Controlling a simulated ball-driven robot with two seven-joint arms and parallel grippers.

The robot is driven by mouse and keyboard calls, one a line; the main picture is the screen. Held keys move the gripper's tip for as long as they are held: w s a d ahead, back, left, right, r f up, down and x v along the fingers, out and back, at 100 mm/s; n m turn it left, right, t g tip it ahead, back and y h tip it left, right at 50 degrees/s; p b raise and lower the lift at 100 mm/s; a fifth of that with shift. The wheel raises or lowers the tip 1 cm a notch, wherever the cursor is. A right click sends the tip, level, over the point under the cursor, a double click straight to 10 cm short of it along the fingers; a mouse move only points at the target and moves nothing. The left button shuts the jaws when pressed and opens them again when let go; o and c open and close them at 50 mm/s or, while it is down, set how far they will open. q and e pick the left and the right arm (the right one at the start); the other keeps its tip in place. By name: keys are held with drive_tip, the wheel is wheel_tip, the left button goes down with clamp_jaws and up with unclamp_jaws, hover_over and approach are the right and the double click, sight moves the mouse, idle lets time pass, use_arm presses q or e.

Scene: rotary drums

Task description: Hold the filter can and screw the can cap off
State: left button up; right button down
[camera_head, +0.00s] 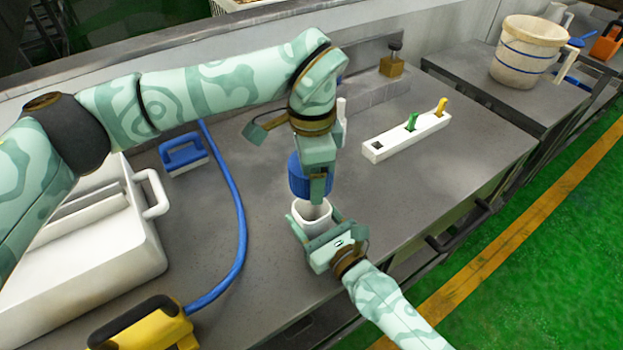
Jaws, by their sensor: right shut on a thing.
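The white filter can (299,213) stands near the middle of the table, its open mouth partly visible. My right gripper (312,232), coming in from the lower right, is shut on the can. The blue ribbed can cap (298,177) is above the can's mouth, with a small gap between its lower edge and the rim. My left gripper (318,188) points down over the cap, one finger in front of it; the cap appears gripped, the far finger hidden. A pale piece shows between cap and can.
A white power strip (385,143) with green and yellow plugs lies to the right. A blue-handled tool (184,157), a blue hose (241,230), a white case (90,250) and a yellow tool (140,325) are left. A white bucket (525,55) stands on the far-right table.

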drive_tip(key=shift+c, duration=1.4)
unclamp_jaws()
drive_tip(key=b+v, duration=0.1)
drive_tip(key=v, duration=0.9)
drive_tip(key=shift+s+d+f, duration=0.2)
drive_tip(key=shift+s+d, duration=0.05)
drive_tip(key=shift+s, duration=0.05)
drive_tip(key=shift+s+d+r+b, duration=0.2)
drive_tip(key=shift+s+d+b, duration=0.15)
drive_tip(key=shift+s, duration=0.2)
